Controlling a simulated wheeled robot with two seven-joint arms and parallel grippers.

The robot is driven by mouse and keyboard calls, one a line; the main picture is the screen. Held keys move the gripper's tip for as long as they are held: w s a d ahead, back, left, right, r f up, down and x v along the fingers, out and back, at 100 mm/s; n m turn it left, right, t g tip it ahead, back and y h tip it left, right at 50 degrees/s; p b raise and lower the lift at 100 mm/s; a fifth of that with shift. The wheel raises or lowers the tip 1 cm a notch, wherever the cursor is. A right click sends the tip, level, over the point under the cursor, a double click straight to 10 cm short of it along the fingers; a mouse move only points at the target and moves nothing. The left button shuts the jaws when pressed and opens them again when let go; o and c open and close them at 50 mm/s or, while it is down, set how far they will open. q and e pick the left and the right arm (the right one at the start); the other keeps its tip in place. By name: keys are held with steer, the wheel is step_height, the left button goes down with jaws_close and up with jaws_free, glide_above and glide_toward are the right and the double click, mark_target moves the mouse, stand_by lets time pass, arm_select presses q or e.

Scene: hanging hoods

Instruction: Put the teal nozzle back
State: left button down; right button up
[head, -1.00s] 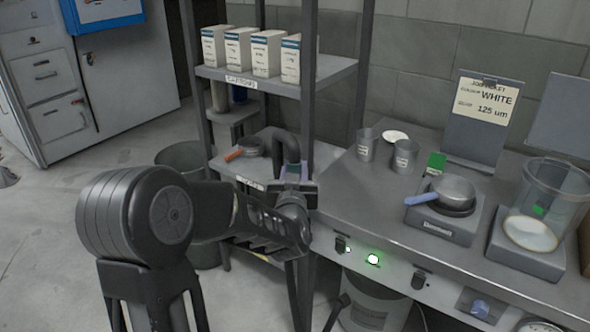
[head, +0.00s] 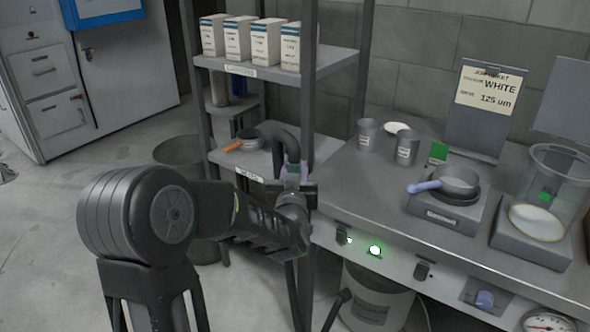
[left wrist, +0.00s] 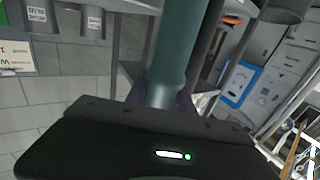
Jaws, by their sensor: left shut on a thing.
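The teal nozzle (left wrist: 172,55) is a smooth teal tube that runs up from my gripper in the left wrist view. In the head view only a small teal patch of it (head: 292,173) shows between the fingers. My left gripper (head: 294,174) is shut on it, in front of the shelf's right post and close to the bench's left end. In the left wrist view the gripper's fingers (left wrist: 168,97) sit on both sides of the tube. A dark curved hose (head: 287,140) arches just above the gripper. The nozzle's far end is hidden. My right gripper is not in view.
A shelf rack (head: 262,75) carries several white cartons (head: 238,38). An orange-handled pan (head: 249,136) stands on its lower shelf. The bench (head: 350,200) holds metal cups (head: 406,147), a blue-handled pan (head: 457,181) on a scale and a clear container (head: 555,180). A bin (head: 182,152) stands on the floor.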

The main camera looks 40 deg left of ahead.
arm_select(q)
steer(key=shift+f+b, duration=1.05)
steer(key=shift+f, duration=0.05)
steer(key=c, duration=1)
jaws_free()
steer(key=v, duration=0.8)
